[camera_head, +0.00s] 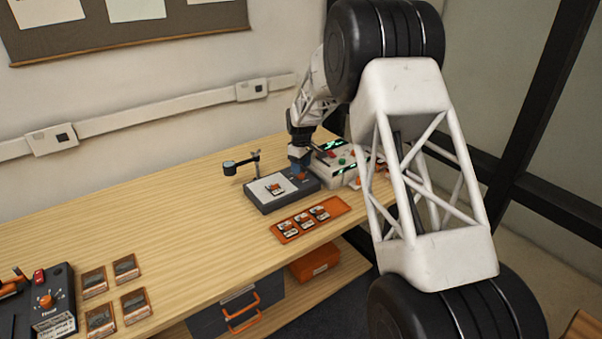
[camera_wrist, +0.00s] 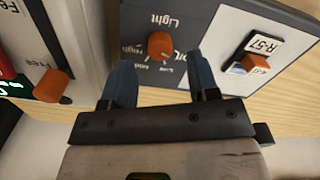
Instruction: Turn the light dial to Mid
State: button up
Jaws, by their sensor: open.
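The light dial is an orange knob (camera_wrist: 160,46) on a dark grey panel, under the word "Light" in the wrist view. Small labels, "High" among them, sit around it and are partly hidden or blurred. I cannot tell which label it points to. My gripper (camera_wrist: 159,62) is open, its two blue fingers on either side and a little short of the knob, with no clear contact.
A white plate on the box bears a card marked "R-57" with an orange piece (camera_wrist: 262,63). A pale device (camera_head: 345,174) with green displays stands close on the right; its orange knob (camera_wrist: 51,86) is near my left finger. An orange tray (camera_head: 340,206) lies in front.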

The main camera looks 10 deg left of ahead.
jog(key=shift+f, duration=1.7)
jog(key=c, duration=0.9)
